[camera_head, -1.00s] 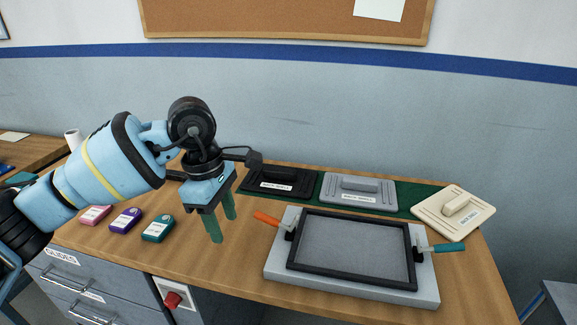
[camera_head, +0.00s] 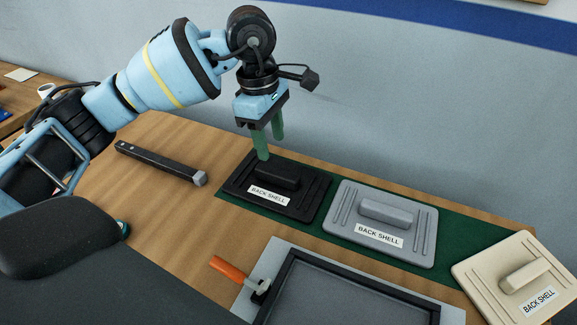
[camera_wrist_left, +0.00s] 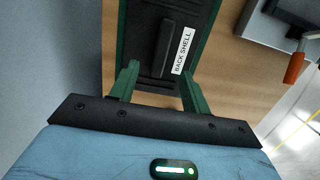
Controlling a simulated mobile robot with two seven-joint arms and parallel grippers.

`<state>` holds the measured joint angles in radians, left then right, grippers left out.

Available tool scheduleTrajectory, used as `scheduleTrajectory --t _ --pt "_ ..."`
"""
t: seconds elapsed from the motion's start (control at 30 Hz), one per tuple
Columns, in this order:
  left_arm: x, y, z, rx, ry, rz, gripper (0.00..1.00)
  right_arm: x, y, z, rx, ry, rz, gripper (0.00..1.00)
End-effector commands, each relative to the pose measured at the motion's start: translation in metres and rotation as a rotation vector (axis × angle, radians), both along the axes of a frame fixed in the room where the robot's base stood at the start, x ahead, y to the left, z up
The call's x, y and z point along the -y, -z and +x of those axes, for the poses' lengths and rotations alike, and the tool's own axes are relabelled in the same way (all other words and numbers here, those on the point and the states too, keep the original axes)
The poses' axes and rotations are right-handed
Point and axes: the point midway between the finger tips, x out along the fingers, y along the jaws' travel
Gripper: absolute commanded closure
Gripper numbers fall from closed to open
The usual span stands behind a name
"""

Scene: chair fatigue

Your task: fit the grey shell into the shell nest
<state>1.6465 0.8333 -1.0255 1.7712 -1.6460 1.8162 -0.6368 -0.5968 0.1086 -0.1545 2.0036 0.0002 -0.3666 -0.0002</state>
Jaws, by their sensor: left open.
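The grey back shell (camera_head: 381,222) lies on the green mat (camera_head: 456,232), between the black shell (camera_head: 276,185) and the cream shell (camera_head: 517,277). It has a raised grip block and a white label. The shell nest, a black-rimmed frame on a light base (camera_head: 338,296), stands in front of it and is cut off at the bottom edge. My left gripper (camera_head: 270,148) is open and empty above the far left edge of the black shell. In the left wrist view the black shell (camera_wrist_left: 155,50) shows beyond the spread green fingers (camera_wrist_left: 160,85). My right gripper does not show.
An orange-handled clamp (camera_head: 230,270) sits at the nest's left side; its handle also shows in the left wrist view (camera_wrist_left: 295,66). A dark bar with a grey end (camera_head: 160,162) lies on the table to the left. Bare wood lies between the bar and the nest.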

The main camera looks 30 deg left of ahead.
Motion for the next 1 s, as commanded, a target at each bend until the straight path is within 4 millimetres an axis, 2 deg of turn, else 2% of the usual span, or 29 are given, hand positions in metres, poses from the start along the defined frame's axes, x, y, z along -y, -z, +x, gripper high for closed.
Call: scheduleTrajectory --t 0.17,0.43,0.63,1.0 --pt "0.000 0.001 0.000 -0.001 0.000 0.000 0.53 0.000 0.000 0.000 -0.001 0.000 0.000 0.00" --pt "0.003 0.024 0.000 -0.002 0.000 0.001 0.53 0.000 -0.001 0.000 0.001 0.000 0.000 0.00" --pt "0.004 0.029 0.000 -0.001 0.000 0.000 0.53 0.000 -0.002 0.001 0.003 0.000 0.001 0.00" --pt "0.011 0.073 0.001 -0.001 0.000 0.000 0.53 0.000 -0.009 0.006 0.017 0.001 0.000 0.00"
